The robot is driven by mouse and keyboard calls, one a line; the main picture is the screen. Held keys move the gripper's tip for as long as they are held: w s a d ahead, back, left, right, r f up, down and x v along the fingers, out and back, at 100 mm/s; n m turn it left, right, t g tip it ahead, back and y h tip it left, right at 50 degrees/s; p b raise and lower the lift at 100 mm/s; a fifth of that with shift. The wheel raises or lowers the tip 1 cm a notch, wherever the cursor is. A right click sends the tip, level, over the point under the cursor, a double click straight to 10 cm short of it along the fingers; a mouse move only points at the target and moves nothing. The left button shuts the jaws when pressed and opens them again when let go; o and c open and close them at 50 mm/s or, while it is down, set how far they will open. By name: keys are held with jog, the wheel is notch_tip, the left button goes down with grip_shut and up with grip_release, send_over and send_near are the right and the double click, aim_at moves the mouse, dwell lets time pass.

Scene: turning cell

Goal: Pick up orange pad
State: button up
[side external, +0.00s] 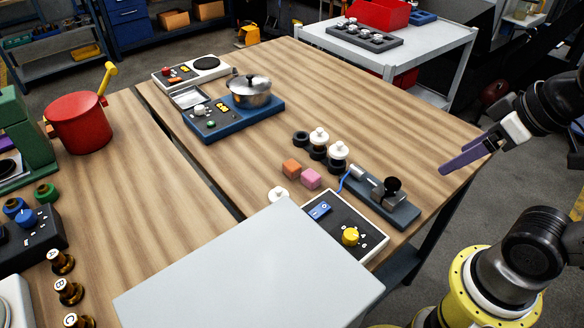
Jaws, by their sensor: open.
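A small orange block-like pad (291,168) lies on the wooden table, just left of a pink block (311,178). The two are close together; I cannot tell whether they touch. My gripper (449,168) is at the right, by the table's right edge, with its purple fingers pointing left. It is open and empty, well apart from the orange pad. The fingers overlap in this view, so the gap between them is hard to see.
Black rings and white-topped knobs (319,137) stand behind the blocks. A grey fixture (385,200) and a switch panel (345,228) lie to their right and front. A large pale panel (250,270) covers the foreground. The table's back right is clear.

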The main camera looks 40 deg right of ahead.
jog(key=shift+c, duration=0.8)
